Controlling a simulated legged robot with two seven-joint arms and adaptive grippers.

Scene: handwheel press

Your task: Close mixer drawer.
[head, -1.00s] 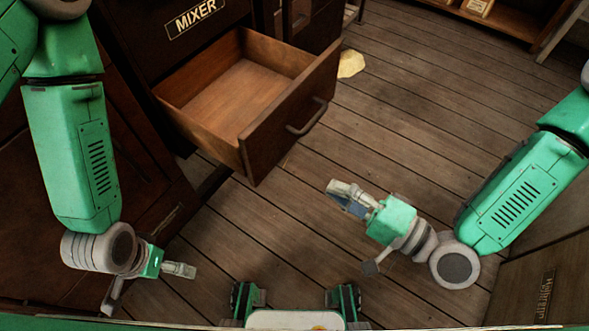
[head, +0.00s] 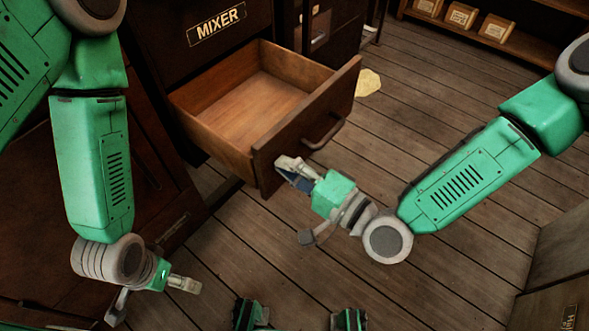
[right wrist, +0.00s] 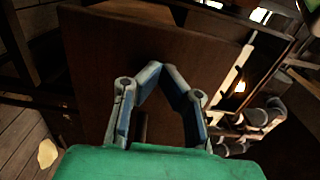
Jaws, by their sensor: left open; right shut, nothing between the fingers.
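The mixer drawer (head: 325,112) is pulled well out of the dark cabinet below the MIXER label (head: 216,24). It is empty inside, and its front has a curved handle (head: 323,134). My right gripper (head: 286,164) is close to the lower near part of the drawer front, below and left of the handle; I cannot tell if it touches. In the right wrist view, the fingers (right wrist: 162,70) stand in front of the dark drawer panel (right wrist: 205,45), with nothing held. My left gripper (head: 199,287) hangs low at the left, away from the drawer, empty.
Wooden floor (head: 440,110) is free in front of the drawer and to the right. A yellow patch (head: 368,82) lies on the floor behind the drawer. A shelf with small boxes (head: 462,17) stands at the back right. Another cabinet (head: 560,270) is at the lower right.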

